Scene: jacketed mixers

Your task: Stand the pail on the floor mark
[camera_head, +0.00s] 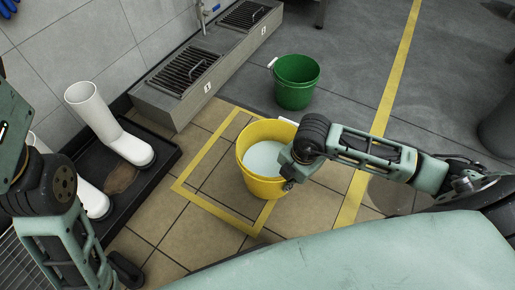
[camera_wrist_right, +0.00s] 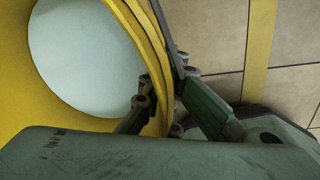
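The yellow pail (camera_head: 252,173), with whitish liquid inside, stands upright over the right part of the floor mark (camera_head: 211,205), a yellow square outline on the tiles. The pail hides part of the outline. I cannot tell whether its bottom touches the floor. My right gripper (camera_head: 290,183) is at the pail's right side. In the right wrist view, its fingers (camera_wrist_right: 165,106) are on both sides of the yellow rim (camera_wrist_right: 153,60), one inside and one outside, and look shut on it.
A green pail (camera_head: 297,92) stands on the grey floor behind. White boots (camera_head: 107,125) stand in a black tray (camera_head: 160,152) at left. A concrete kerb with drain grates (camera_head: 184,68) runs along the wall. A yellow floor line (camera_head: 398,68) crosses at right.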

